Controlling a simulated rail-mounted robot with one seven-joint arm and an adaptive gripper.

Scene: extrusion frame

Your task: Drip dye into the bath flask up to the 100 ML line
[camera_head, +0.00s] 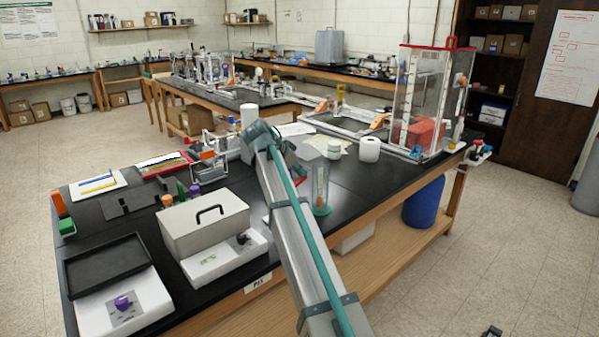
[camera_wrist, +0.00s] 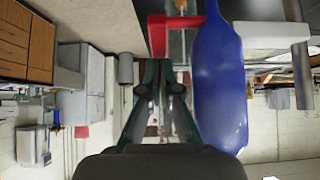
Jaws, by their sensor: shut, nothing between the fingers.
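In the wrist view, which looks upside down, my gripper (camera_wrist: 160,72) has its dark teal fingers close together with nothing held between them. A blue bottle-shaped body (camera_wrist: 218,85) is just right of the fingers and looks filled with blue; I cannot tell if it is the bath flask, and no 100 ML line is readable. A red piece (camera_wrist: 158,38) lies just past the fingertips, by the blue body's narrow end. Whether anything touches is unclear. In the head view my arm crosses the bench and my fingers cannot be made out. A clear cylinder on a green base (camera_head: 320,188) stands right of my arm.
On the black bench (camera_head: 140,235) stand a white box with a handle (camera_head: 207,222), a black tray device (camera_head: 108,268), a small clamp frame (camera_head: 208,150) and a white roll (camera_head: 369,149). A clear enclosure (camera_head: 420,100) stands at the back right. Bare bench lies near the roll.

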